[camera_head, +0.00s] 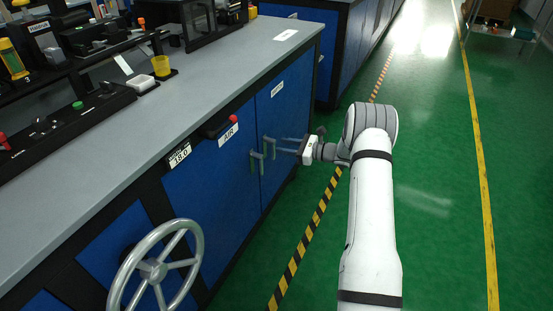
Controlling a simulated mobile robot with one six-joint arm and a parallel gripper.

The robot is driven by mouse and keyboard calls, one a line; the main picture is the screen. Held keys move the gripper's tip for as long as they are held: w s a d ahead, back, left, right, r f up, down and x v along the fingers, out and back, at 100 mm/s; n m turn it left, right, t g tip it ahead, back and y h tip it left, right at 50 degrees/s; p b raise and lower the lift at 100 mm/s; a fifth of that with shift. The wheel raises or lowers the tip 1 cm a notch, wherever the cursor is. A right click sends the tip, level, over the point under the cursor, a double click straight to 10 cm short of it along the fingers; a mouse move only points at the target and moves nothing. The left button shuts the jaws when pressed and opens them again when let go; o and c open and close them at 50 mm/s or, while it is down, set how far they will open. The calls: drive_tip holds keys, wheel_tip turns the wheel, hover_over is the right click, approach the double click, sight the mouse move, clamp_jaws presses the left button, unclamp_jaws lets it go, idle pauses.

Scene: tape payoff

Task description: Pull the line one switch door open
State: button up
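The bench cabinet has two blue doors side by side, and both look closed. The left door (205,185) has a vertical grey handle (256,162). The right door (285,105) has its own vertical grey handle (268,149). The small white label (277,90) on the right door is too small to read, so I cannot tell which is the line one switch door. My gripper (279,143) points left at the right door's handle. Its two thin fingers look apart, with nothing seen between them. Their tips are close to the handle; I cannot tell whether they touch it.
A grey handwheel (152,270) sticks out from the cabinet front at lower left. A red-ended part (220,126) sits near an AIR label (228,134). Equipment crowds the grey worktop (215,75). The green floor (435,190) to the right is clear.

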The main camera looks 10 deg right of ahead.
wheel_tip(320, 180, down, 6)
drive_tip(key=w+d+r+m+t+b, duration=0.1)
drive_tip(key=w+d+m+t, duration=0.1)
drive_tip(key=d, duration=0.1)
drive_tip(key=b, duration=0.2)
hover_over(273, 159)
drive_tip(key=shift+w+d+f, duration=0.15)
drive_tip(key=shift+w+f, duration=0.1)
drive_tip(key=shift+w, duration=0.05)
drive_tip(key=shift+c, duration=0.2)
clamp_jaws()
